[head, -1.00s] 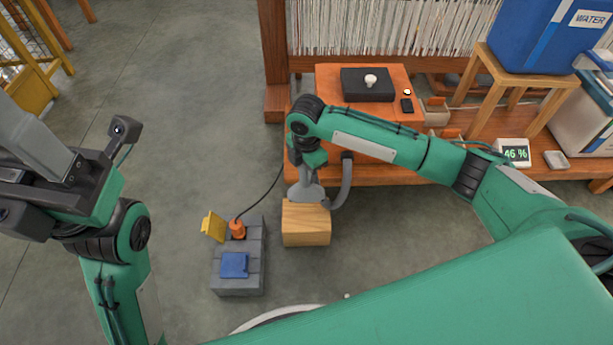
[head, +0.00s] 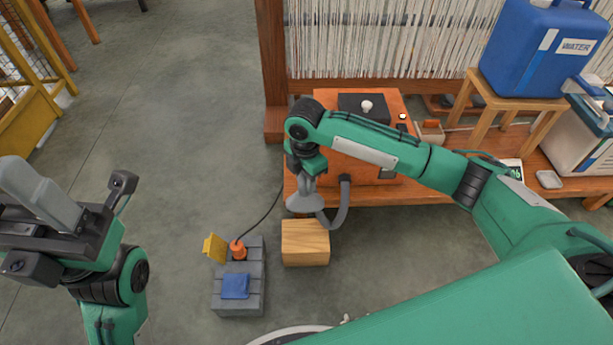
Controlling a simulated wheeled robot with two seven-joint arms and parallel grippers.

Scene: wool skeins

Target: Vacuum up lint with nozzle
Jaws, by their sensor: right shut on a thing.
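My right gripper (head: 306,176) is shut on a grey nozzle (head: 304,203) with a flared mouth. It holds the nozzle just behind the wooden block (head: 305,243) in the picture, with a narrow gap showing between them. A grey ribbed hose (head: 340,205) runs from the nozzle to the orange unit (head: 368,172), which my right arm partly covers. My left gripper (head: 42,195) hangs at the left, away from everything; its fingers overlap in this view, and nothing shows between them. I cannot make out any lint.
A loom with white threads (head: 390,40) rises behind. A blue water container (head: 540,50) stands on a wooden stool at right.

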